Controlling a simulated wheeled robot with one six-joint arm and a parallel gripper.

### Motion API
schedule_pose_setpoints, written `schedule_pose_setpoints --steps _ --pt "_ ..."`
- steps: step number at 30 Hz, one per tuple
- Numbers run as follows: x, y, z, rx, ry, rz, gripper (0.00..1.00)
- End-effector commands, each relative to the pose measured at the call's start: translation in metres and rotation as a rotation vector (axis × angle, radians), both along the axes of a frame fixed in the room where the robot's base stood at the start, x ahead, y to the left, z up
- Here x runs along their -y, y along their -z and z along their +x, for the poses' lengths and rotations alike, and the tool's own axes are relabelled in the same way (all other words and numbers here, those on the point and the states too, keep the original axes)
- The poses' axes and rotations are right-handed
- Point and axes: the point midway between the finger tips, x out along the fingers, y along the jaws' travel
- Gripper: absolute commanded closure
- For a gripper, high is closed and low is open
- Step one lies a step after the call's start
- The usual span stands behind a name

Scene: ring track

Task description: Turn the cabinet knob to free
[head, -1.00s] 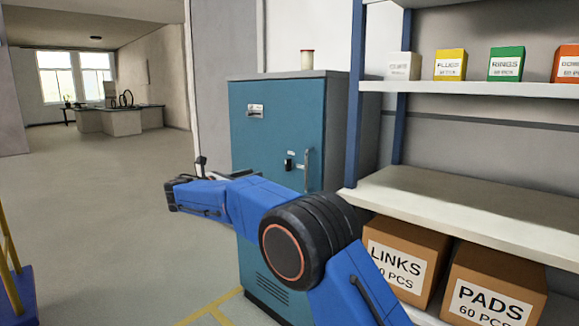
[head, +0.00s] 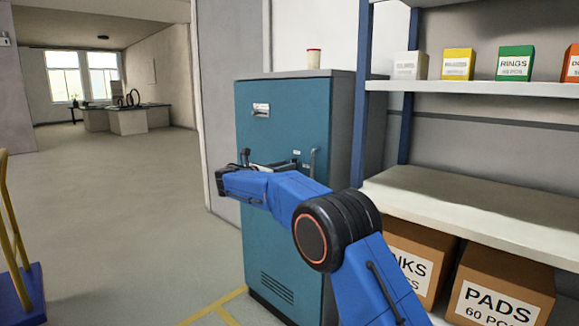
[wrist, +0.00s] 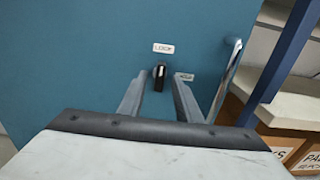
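The blue-green cabinet (head: 285,115) stands ahead, its door facing me. In the wrist view its small black knob (wrist: 159,77) stands upright, with a light mark toward the label reading LOCK (wrist: 164,48) above it. A second label (wrist: 184,76) sits to the knob's right, partly covered by a finger and unreadable. A silver bar handle (wrist: 227,75) is further right; it also shows in the head view (head: 313,160). My gripper (wrist: 158,83) is open, its fingers on either side of the knob in the picture; I cannot tell whether they touch it. My arm hides the knob in the head view.
A shelf unit (head: 450,195) with small boxes and large cartons (head: 495,290) stands close on the right. A cup-like item (head: 313,59) is on the cabinet top. A yellow-railed blue cart (head: 20,285) is at far left. The floor left of the cabinet is clear.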

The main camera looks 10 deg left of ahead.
Motion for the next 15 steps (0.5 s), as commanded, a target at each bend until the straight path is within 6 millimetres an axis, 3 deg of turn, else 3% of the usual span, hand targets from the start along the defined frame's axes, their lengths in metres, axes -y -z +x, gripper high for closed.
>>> schedule_pose_setpoints --steps 6,15 --pt "0.014 0.000 0.018 0.001 0.001 0.001 0.69" --pt "0.017 0.000 0.022 0.001 0.000 0.001 0.69"
